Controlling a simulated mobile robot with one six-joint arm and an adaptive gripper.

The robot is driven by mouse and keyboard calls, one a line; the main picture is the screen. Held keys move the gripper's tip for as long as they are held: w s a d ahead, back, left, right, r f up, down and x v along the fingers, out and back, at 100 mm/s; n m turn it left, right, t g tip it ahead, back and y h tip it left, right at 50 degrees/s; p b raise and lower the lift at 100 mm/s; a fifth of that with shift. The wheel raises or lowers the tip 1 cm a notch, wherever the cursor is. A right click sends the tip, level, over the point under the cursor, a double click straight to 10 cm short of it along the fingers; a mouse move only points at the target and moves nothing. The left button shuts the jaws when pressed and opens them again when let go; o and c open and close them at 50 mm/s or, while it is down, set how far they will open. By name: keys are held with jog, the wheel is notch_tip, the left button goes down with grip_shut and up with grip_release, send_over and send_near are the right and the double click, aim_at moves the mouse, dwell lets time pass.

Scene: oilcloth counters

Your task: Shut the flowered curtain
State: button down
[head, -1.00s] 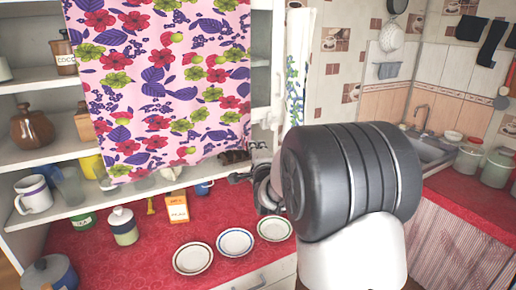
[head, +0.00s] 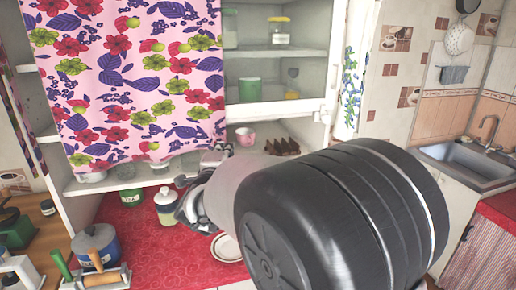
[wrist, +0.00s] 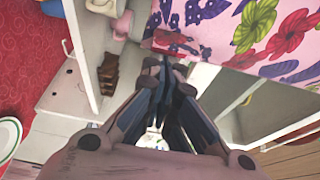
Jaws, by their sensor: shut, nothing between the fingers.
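The flowered curtain (head: 130,80) is pink with red, green and purple flowers. In the head view it hangs over the left part of the open shelf unit, and the right part is uncovered. Its lower edge is slightly slanted. My gripper (head: 203,172) is just below the curtain's lower right corner, partly hidden by my own arm. In the wrist view my gripper (wrist: 163,62) is shut and empty. Its fingertips are close to the curtain (wrist: 265,35), at its edge; I cannot tell whether they touch it.
In the uncovered part of the shelf unit (head: 328,104) are a jar (head: 279,31), a green can (head: 249,90), a pink cup (head: 245,136) and a brown rack (head: 282,146). A canister (head: 167,207) and a plate (head: 226,247) stand on the red counter below. A blue pot (head: 98,245) is at lower left.

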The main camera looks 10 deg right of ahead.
jog(key=a, duration=0.7)
jog(key=shift+s+a, duration=0.1)
jog(key=shift+a, duration=0.3)
